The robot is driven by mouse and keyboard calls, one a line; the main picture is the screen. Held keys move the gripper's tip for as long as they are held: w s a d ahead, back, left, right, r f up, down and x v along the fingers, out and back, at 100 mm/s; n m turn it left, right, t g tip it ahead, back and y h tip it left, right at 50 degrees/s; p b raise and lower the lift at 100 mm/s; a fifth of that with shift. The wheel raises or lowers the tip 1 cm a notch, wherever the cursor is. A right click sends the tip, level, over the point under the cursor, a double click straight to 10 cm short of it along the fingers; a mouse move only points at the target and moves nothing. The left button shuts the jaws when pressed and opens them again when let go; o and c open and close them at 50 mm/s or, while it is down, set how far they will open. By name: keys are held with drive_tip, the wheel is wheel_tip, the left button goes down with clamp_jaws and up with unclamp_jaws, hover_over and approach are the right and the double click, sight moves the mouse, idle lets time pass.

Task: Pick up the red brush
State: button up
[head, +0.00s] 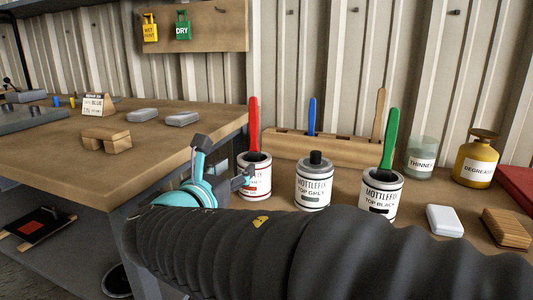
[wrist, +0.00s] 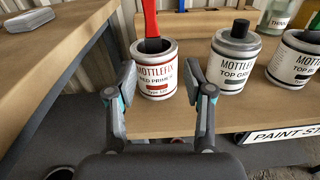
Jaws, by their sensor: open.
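The red brush (head: 253,124) stands upright in the red primer can (head: 258,180), its handle rising above the rim and its lower end hidden inside. In the wrist view the red handle (wrist: 150,18) runs off the top edge, above the red primer can (wrist: 155,75). My gripper (wrist: 160,78) is open and empty, its two fingers apart on either side of the lower view, with the can showing between and beyond them. In the head view my gripper (head: 222,168) is at the near left of the can, partly hidden by my arm.
The top grey can (head: 313,185) and top black can (head: 380,197), with a green brush (head: 389,140), stand to the right. A wooden rack (head: 340,150) with a blue brush (head: 311,117) is behind. A workbench (head: 60,150) lies to the left.

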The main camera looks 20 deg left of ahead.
sight(253, 144)
drive_tip(key=shift+n, duration=0.4)
drive_tip(key=w, duration=0.8)
drive_tip(key=shift+a+r, duration=0.2)
drive_tip(key=shift+a, duration=0.1)
drive_tip(key=shift+y, duration=0.3)
drive_tip(key=shift+w+d+r, duration=0.15)
drive_tip(key=shift+w+d, duration=0.05)
drive_tip(key=shift+w, duration=1.15)
drive_tip(key=shift+w+d+r, duration=0.15)
drive_tip(key=shift+w, duration=1.2)
clamp_jaws()
